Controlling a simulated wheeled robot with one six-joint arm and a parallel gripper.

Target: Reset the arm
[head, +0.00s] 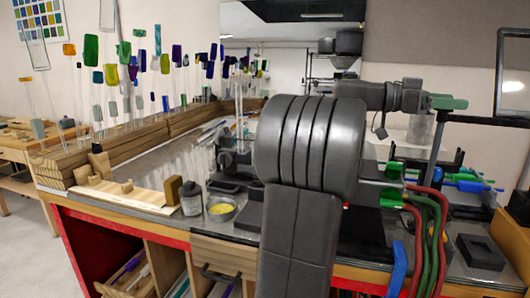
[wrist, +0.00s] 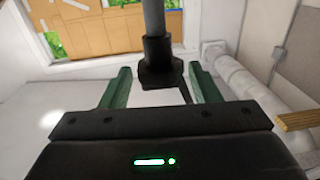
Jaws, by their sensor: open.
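My arm (head: 308,140) fills the middle of the head view, with its large dark grey joint in front of the bench. Its forearm reaches right to my gripper (head: 447,102), which is raised above the bench's right part. In the wrist view, my gripper (wrist: 163,85) has its two green fingers spread wide apart. A grey pole with a black fitting (wrist: 158,60) shows between the fingers and partly beyond them; I cannot tell how near it is. No object is visibly gripped.
Many coloured glass rods (head: 165,64) stand in wooden racks along the left. Red and green hoses (head: 440,215) hang at the bench's right front. A dark post (head: 434,145) rises close below my gripper. A bowl with yellow content (head: 221,208) stands near the front edge.

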